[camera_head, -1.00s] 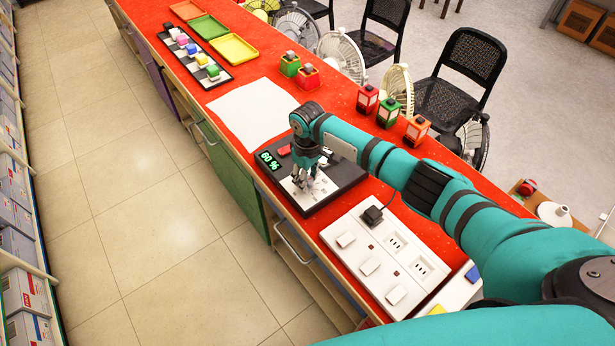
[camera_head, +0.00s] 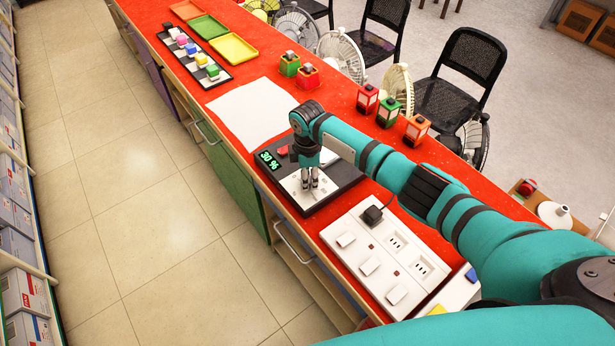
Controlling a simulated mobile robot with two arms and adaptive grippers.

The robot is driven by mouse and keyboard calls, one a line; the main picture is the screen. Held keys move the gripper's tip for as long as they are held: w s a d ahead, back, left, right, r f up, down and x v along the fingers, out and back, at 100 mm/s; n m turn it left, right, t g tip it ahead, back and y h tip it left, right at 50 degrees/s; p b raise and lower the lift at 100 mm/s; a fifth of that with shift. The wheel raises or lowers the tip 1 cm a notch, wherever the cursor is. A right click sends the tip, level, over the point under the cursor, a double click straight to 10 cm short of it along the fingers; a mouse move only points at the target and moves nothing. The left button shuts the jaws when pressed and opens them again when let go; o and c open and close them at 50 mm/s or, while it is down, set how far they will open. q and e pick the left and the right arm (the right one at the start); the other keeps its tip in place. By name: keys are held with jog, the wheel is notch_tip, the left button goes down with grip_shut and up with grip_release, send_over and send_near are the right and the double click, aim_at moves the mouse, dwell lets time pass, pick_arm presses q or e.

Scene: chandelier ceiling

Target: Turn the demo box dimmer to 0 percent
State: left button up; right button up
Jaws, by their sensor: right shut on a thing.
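The demo box (camera_head: 325,197) is a dark flat box with a pale dial plate, lying on the red counter. Its green display (camera_head: 269,160) reads 30 %. A red part (camera_head: 283,151) shows beside the display. My right gripper (camera_head: 309,187) points straight down over the pale plate, its fingers shut on the dimmer knob, which the fingers mostly hide. My left gripper is not in view.
A white socket panel (camera_head: 368,266) with switches and a black plug (camera_head: 373,214) lies nearer on the counter. A white sheet (camera_head: 250,112) lies beyond the box. Small lanterns (camera_head: 388,112) stand along the right edge. Tiled floor is open on the left.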

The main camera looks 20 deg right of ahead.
jog(key=n+b, duration=0.1)
jog(key=n, duration=0.5)
jog(key=shift+w+n, duration=0.1)
jog(key=shift+n, duration=0.2)
jog(key=n+b, duration=0.1)
jog(key=n, duration=0.4)
jog(key=shift+r, duration=0.1)
jog(key=shift+w+n, duration=0.1)
jog(key=shift+n, duration=0.2)
jog(key=o, duration=1.1)
jog(key=shift+o, duration=0.2)
notch_tip(320, 180, up, 12)
